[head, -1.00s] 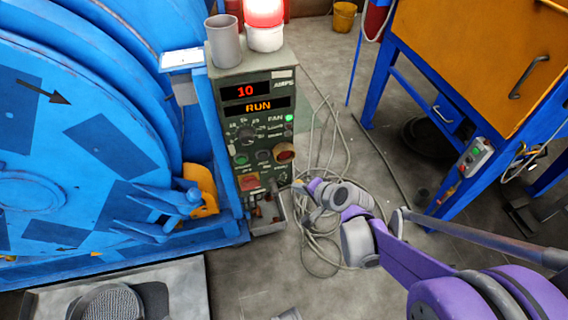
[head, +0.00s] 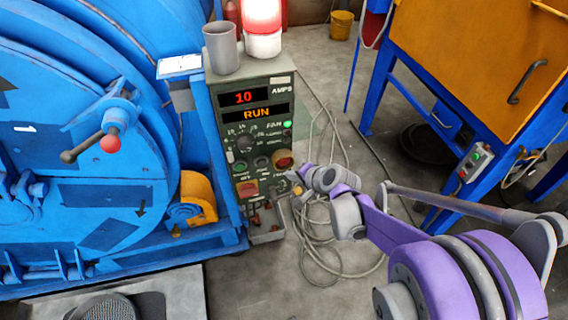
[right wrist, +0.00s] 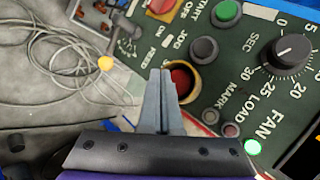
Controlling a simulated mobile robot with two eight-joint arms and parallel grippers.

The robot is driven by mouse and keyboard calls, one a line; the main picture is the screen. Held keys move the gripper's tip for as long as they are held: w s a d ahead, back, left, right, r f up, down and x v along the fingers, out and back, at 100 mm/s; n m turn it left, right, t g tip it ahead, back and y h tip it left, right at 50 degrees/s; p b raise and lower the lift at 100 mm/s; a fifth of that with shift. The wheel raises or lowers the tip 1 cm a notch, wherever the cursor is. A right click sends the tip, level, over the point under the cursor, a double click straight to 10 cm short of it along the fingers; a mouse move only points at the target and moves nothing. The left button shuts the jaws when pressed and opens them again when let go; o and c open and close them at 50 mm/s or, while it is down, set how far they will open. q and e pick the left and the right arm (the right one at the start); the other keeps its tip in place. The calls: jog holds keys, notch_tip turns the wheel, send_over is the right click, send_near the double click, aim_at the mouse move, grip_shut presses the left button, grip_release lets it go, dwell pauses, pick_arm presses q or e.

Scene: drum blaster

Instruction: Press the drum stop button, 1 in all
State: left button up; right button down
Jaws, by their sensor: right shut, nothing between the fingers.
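The green control panel (head: 226,128) stands beside the blue drum, its display reading 10 and RUN. On it is a red button in a yellow collar (head: 284,161), seemingly the drum stop button. It also shows close up in the right wrist view (right wrist: 181,82), partly behind my fingers. My right gripper (head: 293,180) is just below and right of that button in the head view. In the right wrist view its shut, empty fingers (right wrist: 164,74) overlap the collar's left side; I cannot tell whether they touch. My left gripper is not in view.
The blue drum (head: 80,150) fills the left. A grey cup (head: 221,48) and a lit red beacon (head: 262,18) stand on the panel's top. Cables (head: 325,255) lie on the floor. A blue-framed orange cabinet (head: 490,60) is at right.

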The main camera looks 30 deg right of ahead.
aim_at(283, 166)
jog(key=shift+w+d, duration=0.2)
jog(key=shift+w, duration=0.7)
dwell(1.4)
jog(key=shift+w+d, duration=0.1)
jog(key=shift+w, duration=0.3)
jog(key=shift+w+d, duration=0.1)
jog(key=shift+w, duration=0.4)
dwell(0.6)
jog(key=shift+s, duration=0.1)
jog(key=shift+s+a, duration=0.2)
jog(key=shift+s, duration=0.65)
jog(key=shift+s, duration=0.1)
jog(key=s, duration=0.2)
jog(key=s+a, duration=0.1)
jog(key=s, duration=0.1)
jog(key=shift+s+a+p, duration=0.1)
jog(key=shift+s+p, duration=0.2)
jog(key=shift+p, duration=0.05)
